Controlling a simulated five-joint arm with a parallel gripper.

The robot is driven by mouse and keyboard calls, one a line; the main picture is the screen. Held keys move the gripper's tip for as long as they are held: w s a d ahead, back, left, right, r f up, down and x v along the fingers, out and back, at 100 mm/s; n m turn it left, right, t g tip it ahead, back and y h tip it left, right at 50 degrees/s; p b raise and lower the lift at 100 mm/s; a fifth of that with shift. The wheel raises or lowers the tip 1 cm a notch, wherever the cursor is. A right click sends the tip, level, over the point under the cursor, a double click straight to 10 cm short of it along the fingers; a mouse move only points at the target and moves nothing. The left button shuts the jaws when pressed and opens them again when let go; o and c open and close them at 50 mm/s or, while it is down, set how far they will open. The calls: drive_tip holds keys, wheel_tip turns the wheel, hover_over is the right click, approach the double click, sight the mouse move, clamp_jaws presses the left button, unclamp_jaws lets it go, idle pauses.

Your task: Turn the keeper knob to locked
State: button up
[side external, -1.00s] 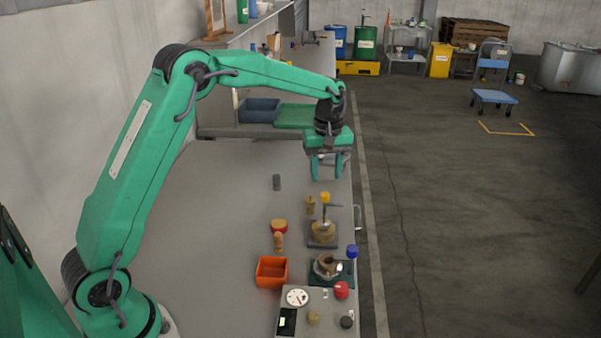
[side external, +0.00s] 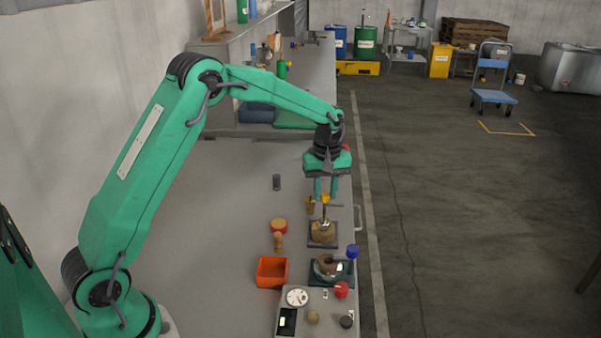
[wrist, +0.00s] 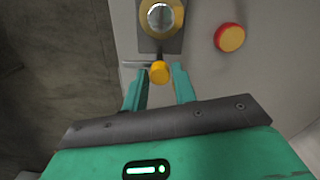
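A yellow knob (side external: 325,198) tops a thin upright stem above a small tan vessel (side external: 322,232) on a dark square base. No lettering shows, so I cannot tell whether it is the keeper knob or how it is set. In the wrist view the yellow knob (wrist: 159,73) appears between my fingertips, with a thin grey bar beside it. My gripper (side external: 326,193) points down over the knob, fingers apart and empty. In the wrist view my gripper (wrist: 158,69) has a clear gap on both sides of the knob; contact is not visible.
A red and yellow round piece (wrist: 230,38) lies to the right in the wrist view. An orange box (side external: 271,272), a second vessel (side external: 327,266) on a dark green base and a grey panel (side external: 318,295) with a dial and knobs stand nearer the camera. The bench's left part is mostly clear.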

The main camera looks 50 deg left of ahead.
clamp_jaws()
drive_tip(key=shift+m, duration=0.3)
drive_tip(key=m, duration=1.7)
drive_tip(key=shift+r+m, duration=0.1)
drive_tip(key=shift+m, duration=0.2)
